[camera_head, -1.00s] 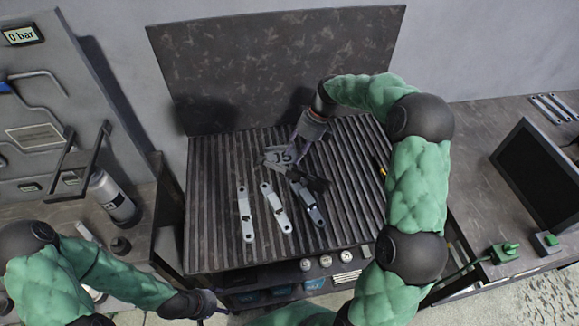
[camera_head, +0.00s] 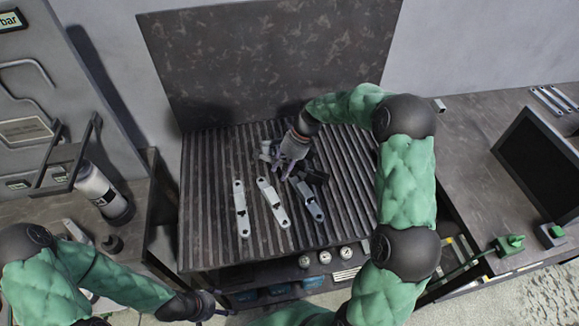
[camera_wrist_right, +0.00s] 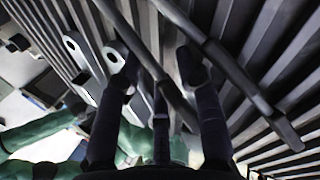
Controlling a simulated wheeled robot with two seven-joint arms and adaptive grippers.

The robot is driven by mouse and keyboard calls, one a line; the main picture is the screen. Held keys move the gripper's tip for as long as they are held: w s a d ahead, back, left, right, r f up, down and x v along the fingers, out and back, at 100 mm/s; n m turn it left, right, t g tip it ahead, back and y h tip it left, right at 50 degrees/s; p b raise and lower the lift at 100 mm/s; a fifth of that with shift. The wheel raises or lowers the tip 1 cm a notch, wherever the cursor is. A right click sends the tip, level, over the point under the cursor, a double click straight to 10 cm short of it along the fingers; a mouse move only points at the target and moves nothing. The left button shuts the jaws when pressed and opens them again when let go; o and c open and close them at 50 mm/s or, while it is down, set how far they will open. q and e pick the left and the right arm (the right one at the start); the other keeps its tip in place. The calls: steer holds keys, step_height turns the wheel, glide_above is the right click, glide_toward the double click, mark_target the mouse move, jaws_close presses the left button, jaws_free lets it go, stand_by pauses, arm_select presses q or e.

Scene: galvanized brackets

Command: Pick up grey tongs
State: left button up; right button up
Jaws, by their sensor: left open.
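The grey tongs (camera_wrist_right: 235,78) show in the right wrist view as two long dark grey bars lying slantwise over the ribbed surface. In the head view my right gripper (camera_head: 287,172) is low over the middle of the ribbed bench and hides most of the tongs. My left gripper (camera_head: 212,303) is open and empty, off the bench's front left corner.
Pale metal brackets (camera_head: 241,208) lie in a row on the ribbed bench (camera_head: 210,165), just in front of my right gripper. A dark back panel (camera_head: 270,65) stands behind. The bench's left strip is clear.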

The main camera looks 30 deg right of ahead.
steer(key=shift+r, duration=0.1)
jaws_close()
steer(key=shift+r, duration=0.4)
steer(key=r+p, duration=0.2)
steer(key=r, duration=0.1)
steer(key=shift+s+r, duration=0.15)
steer(key=shift+s, duration=0.05)
steer(key=s+r+p, duration=0.4)
steer(key=s+r, duration=0.5)
steer(key=s, duration=0.4)
steer(key=shift+s+a, duration=0.3)
steer(key=shift+a, duration=0.15)
